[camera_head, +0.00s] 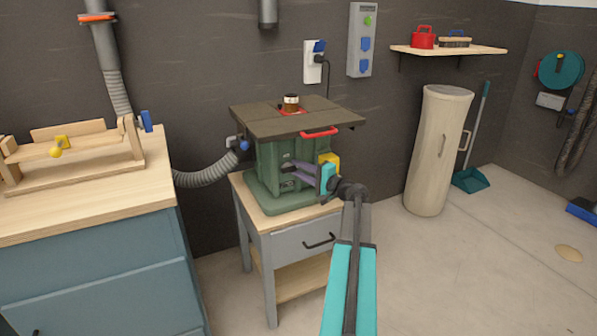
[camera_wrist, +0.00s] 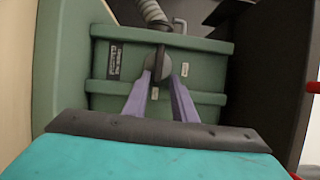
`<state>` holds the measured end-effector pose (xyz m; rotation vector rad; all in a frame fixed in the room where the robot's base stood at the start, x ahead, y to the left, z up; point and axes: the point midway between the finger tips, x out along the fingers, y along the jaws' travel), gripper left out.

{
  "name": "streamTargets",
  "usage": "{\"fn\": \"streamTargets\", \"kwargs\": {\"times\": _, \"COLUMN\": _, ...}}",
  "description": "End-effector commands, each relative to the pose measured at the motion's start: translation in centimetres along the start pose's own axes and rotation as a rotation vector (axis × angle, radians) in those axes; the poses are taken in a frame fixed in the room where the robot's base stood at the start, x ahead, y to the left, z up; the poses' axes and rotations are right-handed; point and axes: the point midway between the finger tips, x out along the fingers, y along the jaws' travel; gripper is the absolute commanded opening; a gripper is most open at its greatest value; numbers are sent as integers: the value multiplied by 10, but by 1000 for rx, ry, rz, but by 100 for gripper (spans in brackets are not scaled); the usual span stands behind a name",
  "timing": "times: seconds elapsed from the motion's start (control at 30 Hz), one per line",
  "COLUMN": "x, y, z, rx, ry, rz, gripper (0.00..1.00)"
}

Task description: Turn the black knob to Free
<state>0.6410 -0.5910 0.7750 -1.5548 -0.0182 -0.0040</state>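The black knob (camera_wrist: 160,62) is on the green side of a router table's cabinet (camera_wrist: 205,102), ahead of my fingers in the wrist view. It looks like a dark round base with a narrow upright bar across it. My gripper (camera_wrist: 161,78) has two purple fingers, apart, with their tips low on either side of the bar. I cannot tell if they touch it. In the head view my gripper (camera_head: 287,168) reaches the cabinet's front from the right, and the knob is too small to make out. A black label (camera_wrist: 113,60) with unreadable print is left of the knob; small pale labels are at right and below.
The router table's dark top (camera_head: 325,118) overhangs the cabinet and has a red handle (camera_head: 320,132). It stands on a wooden stand with a grey drawer (camera_head: 300,245). A ribbed hose (camera_head: 205,177) runs left to a workbench (camera_head: 90,195). Floor at right is mostly clear.

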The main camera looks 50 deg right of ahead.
Motion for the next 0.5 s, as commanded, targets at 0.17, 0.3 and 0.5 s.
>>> {"fn": "streamTargets", "kwargs": {"times": 0.17, "x": 3, "y": 4, "z": 3, "rx": -2, "ry": -7, "rz": 7, "gripper": 29}}
{"fn": "streamTargets", "kwargs": {"times": 0.3, "x": 2, "y": 4, "z": 2, "rx": -2, "ry": -4, "rz": 7, "gripper": 29}}
{"fn": "streamTargets", "kwargs": {"times": 0.5, "x": 1, "y": 4, "z": 0, "rx": -2, "ry": 0, "rz": 6, "gripper": 29}}
